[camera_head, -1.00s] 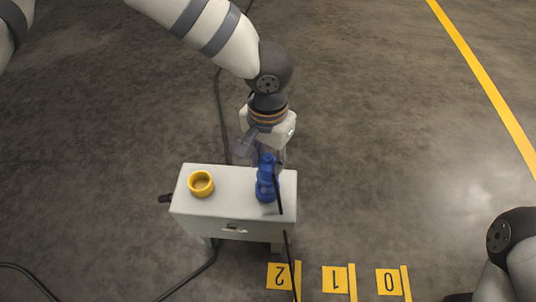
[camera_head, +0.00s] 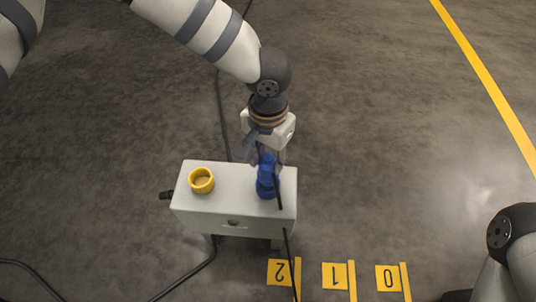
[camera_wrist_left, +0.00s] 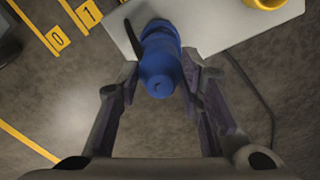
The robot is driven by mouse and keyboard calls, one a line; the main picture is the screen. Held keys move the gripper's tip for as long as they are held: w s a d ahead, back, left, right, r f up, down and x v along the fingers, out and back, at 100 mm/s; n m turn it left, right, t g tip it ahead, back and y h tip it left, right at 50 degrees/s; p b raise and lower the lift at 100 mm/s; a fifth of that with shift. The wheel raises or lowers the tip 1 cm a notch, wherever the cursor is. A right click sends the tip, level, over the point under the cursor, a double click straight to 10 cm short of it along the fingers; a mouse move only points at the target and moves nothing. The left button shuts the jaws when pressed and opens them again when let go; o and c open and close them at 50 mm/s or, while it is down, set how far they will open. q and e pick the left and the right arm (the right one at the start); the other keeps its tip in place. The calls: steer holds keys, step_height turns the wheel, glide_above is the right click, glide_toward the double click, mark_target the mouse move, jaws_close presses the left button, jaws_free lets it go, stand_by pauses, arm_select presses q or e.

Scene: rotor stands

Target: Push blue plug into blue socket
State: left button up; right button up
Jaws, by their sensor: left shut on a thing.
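The blue plug (camera_head: 267,163) stands roughly upright over the right end of a white box, with a dark cable beside it. The blue socket (camera_head: 268,190) is directly below it on the box top. Plug and socket look in line, but I cannot tell how deep the plug sits. My left gripper (camera_head: 262,152) comes from behind and is shut on the plug. In the left wrist view, the plug's rounded end (camera_wrist_left: 158,75) lies between the two fingers (camera_wrist_left: 160,88). The socket is mostly hidden there. My right gripper is out of view.
The white box (camera_head: 230,200) stands on legs on the floor. A yellow socket (camera_head: 201,180) is on its left end, with a black connector (camera_head: 166,195) at its left side. Cables run across the floor. Yellow number markers (camera_head: 335,277) lie in front right.

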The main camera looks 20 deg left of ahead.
arm_select(q)
steer(key=shift+f, duration=0.25)
steer(key=shift+f, duration=0.25)
steer(key=shift+f, duration=0.15)
steer(key=shift+f+b, duration=0.45)
steer(key=shift+f, duration=0.6)
steer(key=o, duration=1.1)
steer(key=shift+o, duration=0.2)
